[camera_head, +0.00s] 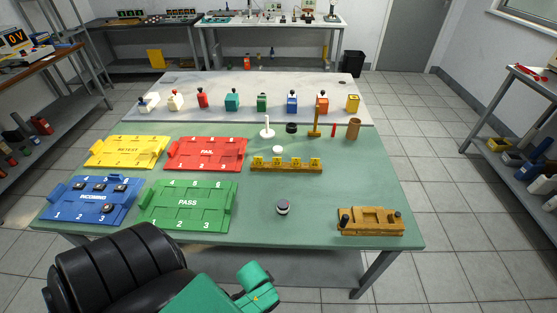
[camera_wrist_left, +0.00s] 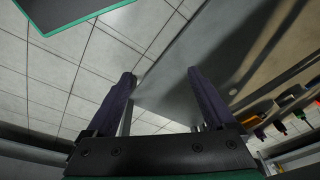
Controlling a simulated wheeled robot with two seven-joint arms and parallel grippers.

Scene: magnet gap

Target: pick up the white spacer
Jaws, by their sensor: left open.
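A small flat white disc, which looks like the white spacer (camera_head: 278,150), lies on the green mat behind the yellow slotted rack. A white upright post on a round base (camera_head: 267,128) stands just behind it. My left gripper (camera_wrist_left: 162,77) is open in the left wrist view, with nothing between its two dark fingers. It points toward floor and table parts there, and the spacer is not seen in that view. In the head view my left arm is low at the front edge, well short of the spacer. My right gripper is not in view.
The yellow rack (camera_head: 286,167) stands in front of the spacer. A black round piece (camera_head: 291,128) and a wooden hammer-like tool (camera_head: 315,122) are behind it. A dark-topped disc (camera_head: 283,207) and a wooden fixture (camera_head: 370,221) lie nearer. Coloured trays, including green PASS (camera_head: 187,222), fill the left.

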